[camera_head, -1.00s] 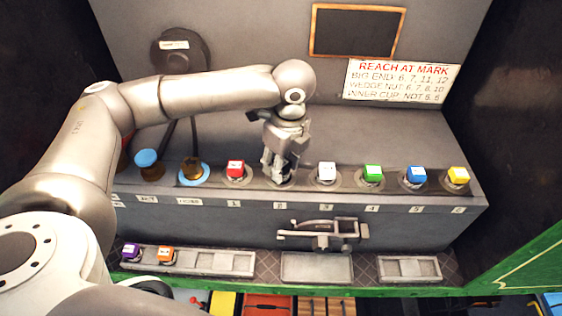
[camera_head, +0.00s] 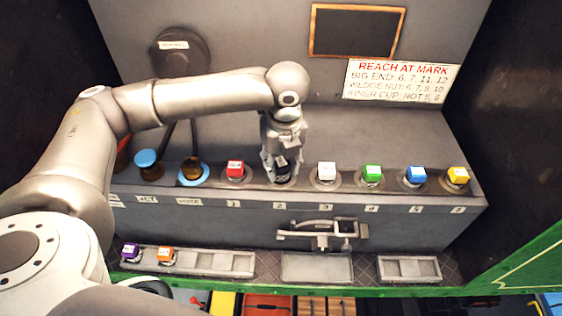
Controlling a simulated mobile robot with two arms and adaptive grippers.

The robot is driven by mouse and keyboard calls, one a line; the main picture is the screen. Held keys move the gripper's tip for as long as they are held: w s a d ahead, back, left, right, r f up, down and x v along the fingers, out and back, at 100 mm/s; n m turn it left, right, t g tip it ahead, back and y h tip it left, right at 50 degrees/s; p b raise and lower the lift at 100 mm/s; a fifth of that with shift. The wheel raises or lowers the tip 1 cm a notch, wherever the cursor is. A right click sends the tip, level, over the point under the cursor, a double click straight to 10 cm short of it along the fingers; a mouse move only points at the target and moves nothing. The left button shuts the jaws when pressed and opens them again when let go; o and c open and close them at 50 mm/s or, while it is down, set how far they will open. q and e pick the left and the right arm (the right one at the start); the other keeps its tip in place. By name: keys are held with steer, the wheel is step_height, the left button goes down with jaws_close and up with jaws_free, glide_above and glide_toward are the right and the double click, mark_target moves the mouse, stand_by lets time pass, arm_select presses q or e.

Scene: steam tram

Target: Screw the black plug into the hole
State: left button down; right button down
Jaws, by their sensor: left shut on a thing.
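My left gripper (camera_head: 281,172) points down at the row of holes, over the place above label 2, between the red plug (camera_head: 235,168) and the white plug (camera_head: 326,170). It is shut on the black plug (camera_head: 282,162), whose dark top shows between the fingers. The plug is at the collar of the hole (camera_head: 279,182), mostly hidden by the fingers; how deep it sits I cannot tell. My right gripper is not in view.
Green (camera_head: 372,173), blue (camera_head: 415,175) and yellow (camera_head: 458,175) plugs stand to the right. Purple (camera_head: 131,250) and orange (camera_head: 166,254) plugs lie in the lower left tray (camera_head: 215,263). A metal latch (camera_head: 320,233) juts from the front face.

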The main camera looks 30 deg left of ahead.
arm_select(q)
steer(key=shift+m, duration=0.7)
steer(key=c, duration=0.9)
jaws_free()
steer(key=shift+o, duration=0.6)
steer(key=shift+s, duration=0.1)
steer(key=o, duration=0.6)
steer(key=shift+r, duration=0.3)
steer(key=shift+r, duration=0.75)
steer(key=shift+r, duration=0.25)
